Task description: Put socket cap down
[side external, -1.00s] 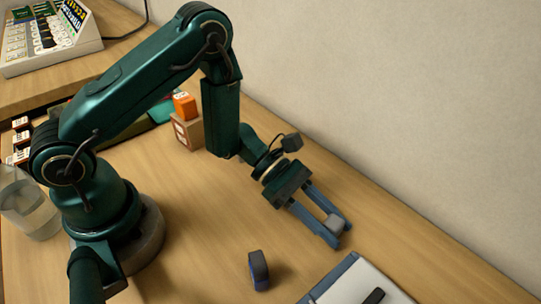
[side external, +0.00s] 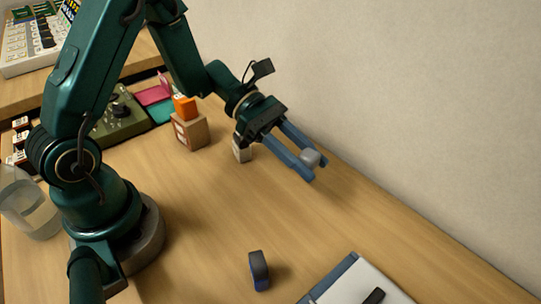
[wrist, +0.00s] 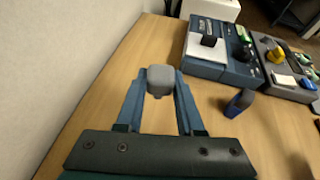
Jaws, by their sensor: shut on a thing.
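The socket cap, a small grey rounded block (side external: 310,158), is held between the fingertips of my gripper (side external: 317,168). My gripper is shut on it and holds it above the wooden table, near the wall. In the wrist view the grey cap (wrist: 160,80) sits between the two blue fingertips, with table surface beyond it.
A dark blue upright piece (side external: 259,270) stands on the table (side external: 215,215) at the front. A blue-edged device (side external: 355,285) lies at lower right. A wooden box (side external: 190,132) with an orange block (side external: 184,106) and a small pale block (side external: 242,150) stand behind. The middle table is clear.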

